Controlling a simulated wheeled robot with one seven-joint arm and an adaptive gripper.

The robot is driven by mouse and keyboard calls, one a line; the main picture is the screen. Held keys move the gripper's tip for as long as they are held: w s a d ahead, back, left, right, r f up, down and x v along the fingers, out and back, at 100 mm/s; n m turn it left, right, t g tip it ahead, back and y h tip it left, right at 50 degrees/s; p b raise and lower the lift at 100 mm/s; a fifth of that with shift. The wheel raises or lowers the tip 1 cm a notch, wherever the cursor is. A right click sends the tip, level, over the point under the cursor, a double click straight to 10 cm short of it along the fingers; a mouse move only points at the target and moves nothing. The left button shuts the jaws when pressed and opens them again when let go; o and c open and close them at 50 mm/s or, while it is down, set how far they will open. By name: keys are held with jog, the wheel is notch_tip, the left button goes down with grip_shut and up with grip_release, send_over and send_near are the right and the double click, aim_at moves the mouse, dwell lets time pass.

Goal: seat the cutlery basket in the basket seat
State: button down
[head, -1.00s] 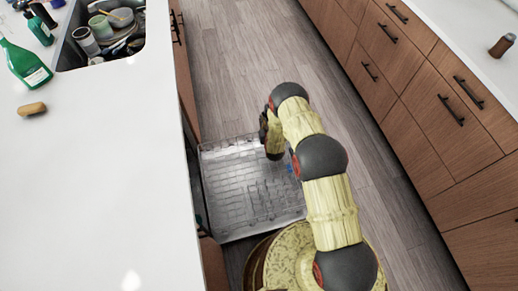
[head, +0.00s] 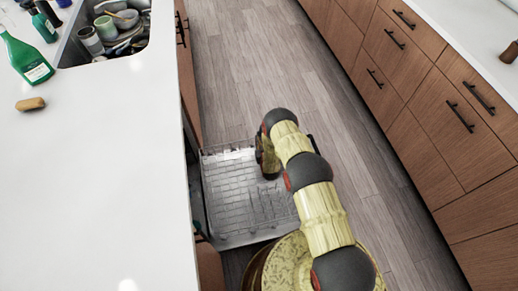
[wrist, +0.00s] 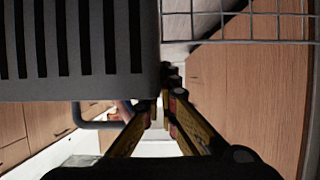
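The cutlery basket (wrist: 80,50) is a dark grey slotted box filling the upper left of the wrist view. Its loop handle (wrist: 98,126) runs to my gripper (wrist: 165,95), whose yellow, black-tipped fingers close in on it beside the basket. In the head view my gripper (head: 268,165) points down over the far right part of the pulled-out rack (head: 232,205); my arm hides the basket there. I cannot make out the basket seat. Wire bars of the rack also show at the upper right of the wrist view (wrist: 255,41).
The white island counter (head: 100,190) borders the rack on the left, with a sink of dishes (head: 110,30), a green bottle (head: 28,60) and a sponge (head: 31,104) on it. Wooden drawers (head: 430,120) line the right. Open floor (head: 250,70) lies beyond the rack.

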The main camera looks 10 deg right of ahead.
jog(key=shift+f+b, duration=0.9)
jog(key=shift+f, duration=1.85)
jog(key=c, duration=2)
grip_release()
jog(key=shift+c, duration=0.2)
